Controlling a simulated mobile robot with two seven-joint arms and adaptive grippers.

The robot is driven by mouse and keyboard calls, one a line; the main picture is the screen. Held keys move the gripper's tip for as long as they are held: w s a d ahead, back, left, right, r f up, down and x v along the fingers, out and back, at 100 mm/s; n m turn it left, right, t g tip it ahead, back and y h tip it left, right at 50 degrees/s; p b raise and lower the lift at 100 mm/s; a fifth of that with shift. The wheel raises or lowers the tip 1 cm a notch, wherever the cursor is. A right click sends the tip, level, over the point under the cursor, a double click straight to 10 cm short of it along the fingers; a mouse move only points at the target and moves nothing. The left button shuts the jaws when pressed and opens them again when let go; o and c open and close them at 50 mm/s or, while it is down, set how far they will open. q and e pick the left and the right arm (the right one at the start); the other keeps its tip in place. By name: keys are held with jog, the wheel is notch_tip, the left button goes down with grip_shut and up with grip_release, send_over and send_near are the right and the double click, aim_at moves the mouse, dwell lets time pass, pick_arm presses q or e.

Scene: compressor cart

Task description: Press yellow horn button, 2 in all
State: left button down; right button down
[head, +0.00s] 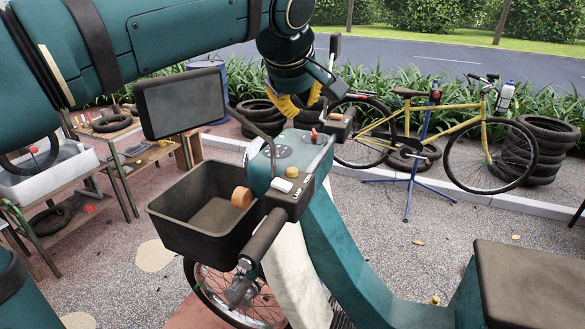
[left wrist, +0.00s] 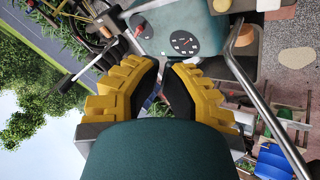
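The yellow horn button (head: 281,184) is a small round button on the dark control block of the near handlebar, beside a white switch (head: 292,172). Nothing covers it in the head view. I cannot make it out in the left wrist view. My left gripper (head: 290,106), with yellow fingers, is above and behind the teal cart console (head: 287,153), clear of the button. In the left wrist view its black pads (left wrist: 161,72) stand apart with nothing held between them, and the console's gauge panel (left wrist: 183,43) shows beyond. My right gripper is not in view.
A black basket (head: 190,232) with an orange-brown roll (head: 242,197) hangs beside the console. A red knob (head: 314,135) is on the console top. The near handlebar grip (head: 262,237) and a dark seat (head: 530,283) are nearer.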

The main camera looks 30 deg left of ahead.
pick_arm(q)
jog(key=shift+f+b, duration=3.6)
jog(key=shift+f, duration=0.8)
jog(key=shift+f+b, duration=0.4)
jog(key=shift+f, duration=0.05)
jog(key=shift+f+b, duration=0.4)
jog(key=shift+f, duration=0.05)
jog(key=shift+r, duration=0.1)
jog(key=shift+r+p, duration=0.75)
jog(key=shift+r, duration=0.1)
notch_tip(320, 180, up, 5)
jog(key=p, duration=0.4)
